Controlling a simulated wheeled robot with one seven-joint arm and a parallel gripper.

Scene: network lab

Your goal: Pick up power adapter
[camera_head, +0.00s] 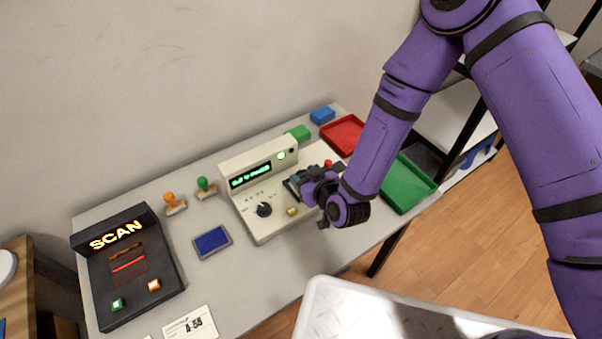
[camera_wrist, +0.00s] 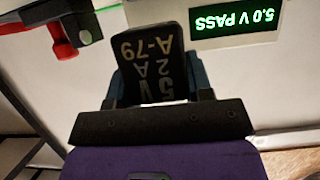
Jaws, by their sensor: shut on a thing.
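The power adapter is a black block with printed text "5V 2A A-79" in the wrist view (camera_wrist: 150,55). My gripper (camera_wrist: 157,78) is shut on it, with a finger on either side. In the head view my gripper (camera_head: 303,183) is at the right part of the cream tester (camera_head: 265,217), and the adapter is mostly hidden by it. I cannot tell whether the adapter touches the tester. The tester's display (camera_wrist: 236,18) reads "5.0 V PASS" in green in the wrist view.
A red tray (camera_head: 343,136) and a green tray (camera_head: 409,188) lie at the table's right. A black scan station (camera_head: 125,265), two stamps (camera_head: 175,204), a blue pad (camera_head: 211,242) and an A-55 card (camera_head: 190,325) are to the left. Green and blue blocks (camera_head: 322,115) stand behind.

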